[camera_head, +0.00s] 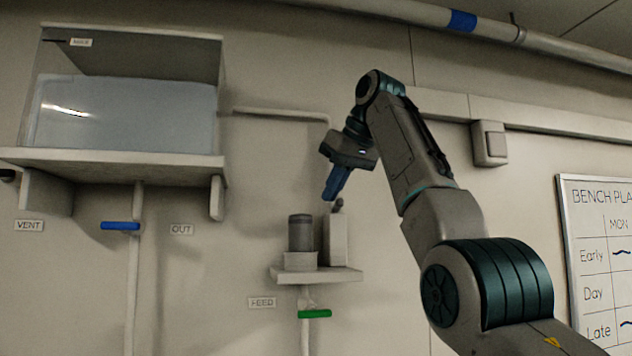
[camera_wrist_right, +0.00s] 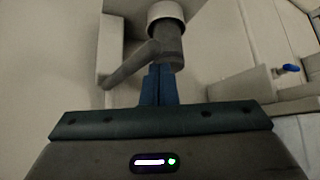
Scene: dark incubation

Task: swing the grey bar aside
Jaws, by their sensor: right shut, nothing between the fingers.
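In the right wrist view, the grey bar (camera_wrist_right: 132,67) slants down to the left from beside a dark grey cylinder (camera_wrist_right: 170,42) with a pale collar. In the head view, a small grey piece (camera_head: 338,205) tops a pale block on the small shelf; I cannot tell whether it is part of the bar. A dark canister (camera_head: 300,232) stands left of the block. My right gripper (camera_head: 331,195) is shut and empty, its blue fingers pointing down just above the block. In the wrist view the fingertips (camera_wrist_right: 159,68) are close to the bar; contact is unclear. My left gripper is out of view.
The small wall shelf (camera_head: 335,275) carries the block and canister, with a green handle (camera_head: 314,314) below. A larger shelf (camera_head: 110,158) with a glass-fronted box and a blue handle (camera_head: 120,226) is at the left. A whiteboard (camera_head: 604,250) hangs at the right.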

